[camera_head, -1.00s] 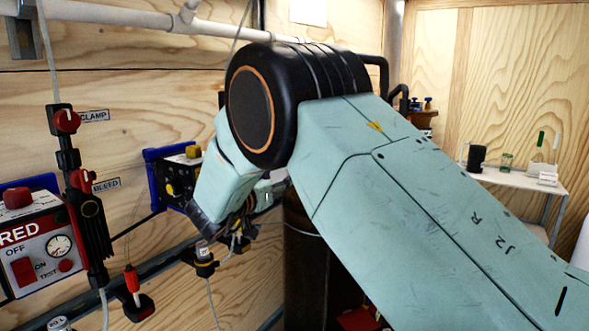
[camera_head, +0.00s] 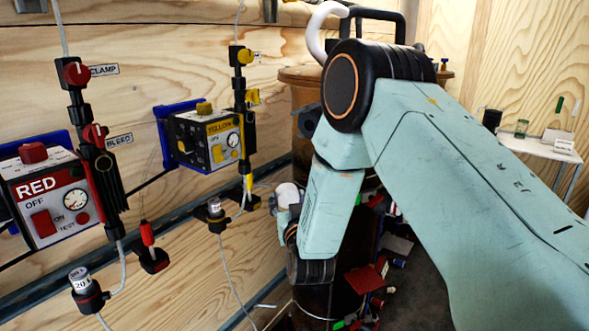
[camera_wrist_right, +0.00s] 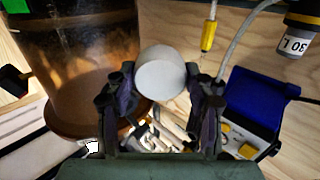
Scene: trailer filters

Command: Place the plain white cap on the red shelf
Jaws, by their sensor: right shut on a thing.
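A plain white cap (camera_wrist_right: 160,74) sits between the fingers of my right gripper (camera_wrist_right: 165,92) in the right wrist view. The gripper is shut on it. In the head view the cap (camera_head: 288,194) shows as a small white round top above my right gripper (camera_head: 287,218), which my own forearm partly hides. A flat red surface (camera_head: 366,278) lies low, beside my forearm; I cannot tell whether it is the red shelf. My left gripper is not in view.
A red control box (camera_head: 45,195) and a yellow control box (camera_head: 205,136) are on the wooden wall at left. A canister labelled 201 (camera_head: 84,285) sits in a low holder. A brown drum (camera_wrist_right: 75,65) stands close to the gripper. Loose items lie on the floor.

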